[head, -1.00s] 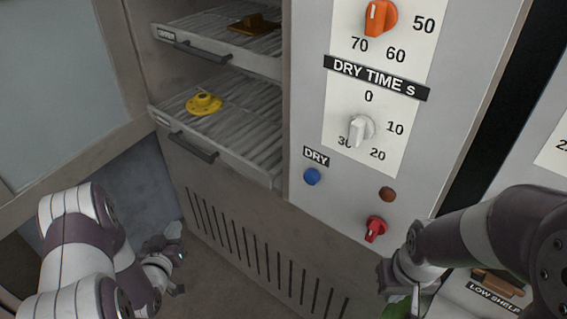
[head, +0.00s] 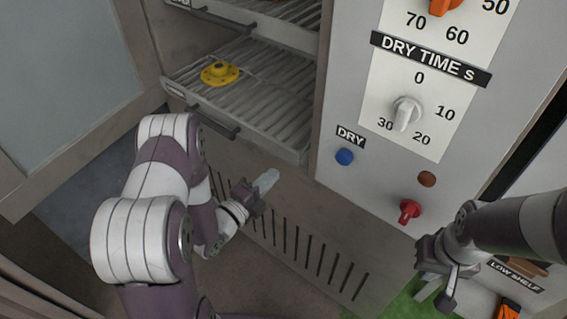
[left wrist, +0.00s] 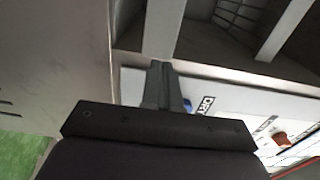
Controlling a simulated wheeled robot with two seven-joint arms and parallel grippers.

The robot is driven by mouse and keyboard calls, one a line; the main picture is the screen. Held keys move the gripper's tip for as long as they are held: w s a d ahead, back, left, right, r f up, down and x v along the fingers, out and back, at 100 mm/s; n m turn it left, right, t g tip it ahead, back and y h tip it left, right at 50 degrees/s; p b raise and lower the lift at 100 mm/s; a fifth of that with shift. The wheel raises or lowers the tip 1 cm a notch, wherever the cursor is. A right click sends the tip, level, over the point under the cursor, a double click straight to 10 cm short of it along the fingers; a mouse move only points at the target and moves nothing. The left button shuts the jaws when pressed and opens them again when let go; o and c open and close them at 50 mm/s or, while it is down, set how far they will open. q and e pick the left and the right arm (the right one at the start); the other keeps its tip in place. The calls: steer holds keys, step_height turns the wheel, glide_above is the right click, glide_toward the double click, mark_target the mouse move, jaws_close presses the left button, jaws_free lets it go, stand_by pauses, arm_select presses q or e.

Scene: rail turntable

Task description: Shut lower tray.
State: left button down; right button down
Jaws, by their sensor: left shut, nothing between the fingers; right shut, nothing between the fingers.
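The lower tray (head: 285,148) is a grey slatted rack with a dark bar handle (head: 216,122) on its front edge. A yellow round flanged part (head: 220,72) rests on it towards the left. How far the tray stands out of the cabinet is hard to tell. My left gripper (head: 267,180) is shut and empty, below the tray's front edge and apart from the handle, in front of the cabinet's lower panel. Its fingers (left wrist: 165,88) also show in the left wrist view. My right gripper (head: 437,288) is shut and empty at the lower right.
The upper tray (head: 250,30) is above. Right of the trays is a control panel with a white dry-time knob (head: 405,112), blue button (head: 344,157) and red knob (head: 409,211). A cabinet door (head: 75,80) stands at the left. Green floor (head: 400,305) shows below.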

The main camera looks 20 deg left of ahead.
arm_select(q)
glide_toward(305, 141)
steer(key=shift+d+f, duration=0.2)
steer(key=shift+f, duration=0.05)
steer(key=b+x, duration=0.3)
steer(key=x, duration=0.6)
steer(key=shift+w+f+b, duration=0.2)
steer(key=shift+b, duration=0.2)
steer(key=shift+w+r, duration=0.2)
steer(key=shift+r, duration=0.25)
